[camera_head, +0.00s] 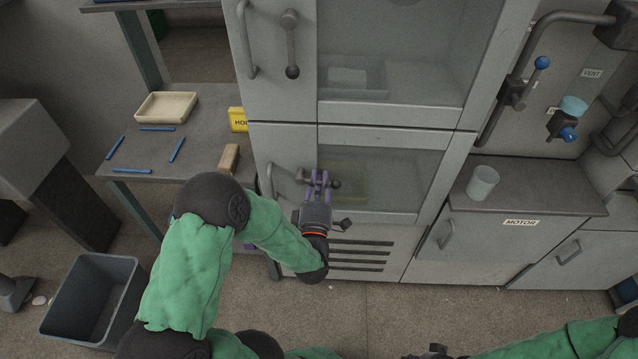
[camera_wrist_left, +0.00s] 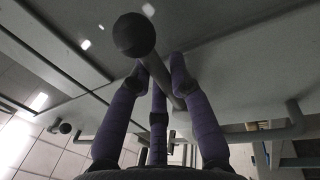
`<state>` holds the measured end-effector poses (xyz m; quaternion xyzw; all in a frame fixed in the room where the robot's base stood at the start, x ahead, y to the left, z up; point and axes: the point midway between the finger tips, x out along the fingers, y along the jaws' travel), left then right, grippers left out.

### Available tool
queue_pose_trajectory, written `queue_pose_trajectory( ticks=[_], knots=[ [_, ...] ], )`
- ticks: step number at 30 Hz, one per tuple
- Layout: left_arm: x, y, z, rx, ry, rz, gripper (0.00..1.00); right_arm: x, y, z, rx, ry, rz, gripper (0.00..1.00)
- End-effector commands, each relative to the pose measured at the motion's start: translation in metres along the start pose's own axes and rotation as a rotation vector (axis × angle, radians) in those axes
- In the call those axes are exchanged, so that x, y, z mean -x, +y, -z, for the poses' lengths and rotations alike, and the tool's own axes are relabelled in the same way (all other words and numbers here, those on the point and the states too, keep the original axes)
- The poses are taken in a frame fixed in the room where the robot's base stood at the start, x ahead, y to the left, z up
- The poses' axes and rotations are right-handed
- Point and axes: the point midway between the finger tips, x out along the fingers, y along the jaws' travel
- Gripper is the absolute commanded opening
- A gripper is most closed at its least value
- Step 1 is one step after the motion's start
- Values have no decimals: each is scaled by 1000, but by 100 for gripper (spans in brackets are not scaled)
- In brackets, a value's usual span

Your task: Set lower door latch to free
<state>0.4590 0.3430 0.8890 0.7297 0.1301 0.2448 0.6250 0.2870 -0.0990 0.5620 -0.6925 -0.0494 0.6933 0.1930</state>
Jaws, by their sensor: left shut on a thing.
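The lower door (camera_head: 262,148) of the grey cabinet has a window and a bar handle (camera_head: 271,182). Its latch lever (camera_head: 335,184) lies roughly sideways, with its dark ball knob to the right, partly hidden by my fingers. In the left wrist view, the latch's ball knob (camera_wrist_left: 133,35) stands out beyond the purple fingers and its rod runs between them. My left gripper (camera_head: 320,176) is shut on the lever; it also shows in the left wrist view (camera_wrist_left: 160,70). My right gripper (camera_head: 437,352) shows only partly at the bottom edge; its fingers are unclear.
The upper door has its own latch (camera_head: 292,45), hanging down. A side table (camera_head: 120,170) at left holds a tray (camera_head: 166,107), blue sticks and a wooden block (camera_head: 229,158). A grey bin (camera_head: 95,300) stands on the floor. A cup (camera_head: 482,183) stands on the right counter.

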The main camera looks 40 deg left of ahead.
Motion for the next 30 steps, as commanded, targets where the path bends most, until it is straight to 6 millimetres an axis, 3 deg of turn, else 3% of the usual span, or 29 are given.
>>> queue_pose_trajectory(
  ticks=[17, 18, 20, 30],
  knots=[
    [0, 1, 0, 30, 5, 2, 0, -1, 0, 0, 0, 0, 0, 40],
    [0, 1, 0, 30, 5, 2, 29, -1, 0, 0, 0, 0, 0, 40],
    [0, 1, 0, 29, 5, 2, 45, -1, 0, 0, 0, 0, 0, 40],
    [1, 1, 0, 29, 6, 1, 45, -1, 0, 0, 0, 0, 0, 40]
  ],
)
